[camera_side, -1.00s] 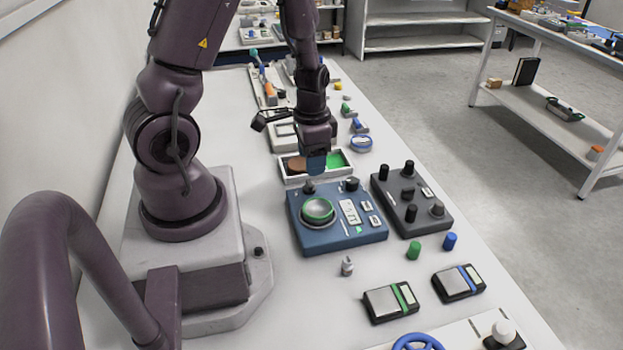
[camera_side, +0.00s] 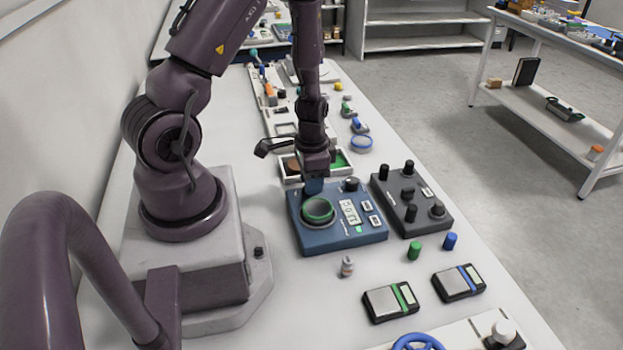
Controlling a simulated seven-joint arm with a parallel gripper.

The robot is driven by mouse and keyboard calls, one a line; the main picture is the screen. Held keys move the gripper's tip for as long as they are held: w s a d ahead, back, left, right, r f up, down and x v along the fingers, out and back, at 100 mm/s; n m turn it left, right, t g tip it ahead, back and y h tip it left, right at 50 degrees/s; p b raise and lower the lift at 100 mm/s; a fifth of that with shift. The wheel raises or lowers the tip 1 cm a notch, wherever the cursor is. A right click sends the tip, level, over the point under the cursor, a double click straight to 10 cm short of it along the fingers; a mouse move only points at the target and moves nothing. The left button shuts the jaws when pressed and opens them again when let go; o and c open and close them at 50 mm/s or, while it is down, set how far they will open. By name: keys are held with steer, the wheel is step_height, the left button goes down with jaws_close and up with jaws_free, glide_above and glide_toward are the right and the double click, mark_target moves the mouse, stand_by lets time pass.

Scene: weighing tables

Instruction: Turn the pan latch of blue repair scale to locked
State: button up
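The blue repair scale (camera_side: 345,235) sits on the white table, with a round green-rimmed pan (camera_side: 318,211) on its left part and a small display panel (camera_side: 350,212) beside it. A dark knob (camera_side: 350,185) stands at its back right. My gripper (camera_side: 314,186) points down over the scale's back left corner, just behind the pan. A second dark knob there is hidden behind the gripper. Its fingers look blue-grey and close to the scale; whether they touch or hold the knob cannot be seen.
A dark grey control box (camera_side: 412,205) with several black knobs stands right of the scale. A tray (camera_side: 340,160) with brown and green compartments lies behind. A small metal weight (camera_side: 347,266), a green cylinder (camera_side: 414,250) and a blue cylinder (camera_side: 449,241) stand in front.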

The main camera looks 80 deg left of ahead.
steer(key=shift+n, duration=0.4)
steer(key=n, duration=0.4)
steer(key=shift+a, duration=0.1)
steer(key=n, duration=0.4)
steer(key=shift+s+n, duration=0.1)
steer(key=shift+n, duration=0.2)
steer(key=n, duration=0.4)
steer(key=shift+a, duration=0.1)
steer(key=shift+s+n, duration=0.15)
steer(key=shift+n, duration=2.05)
steer(key=o, duration=0.9)
step_height(320, 180, up, 13)
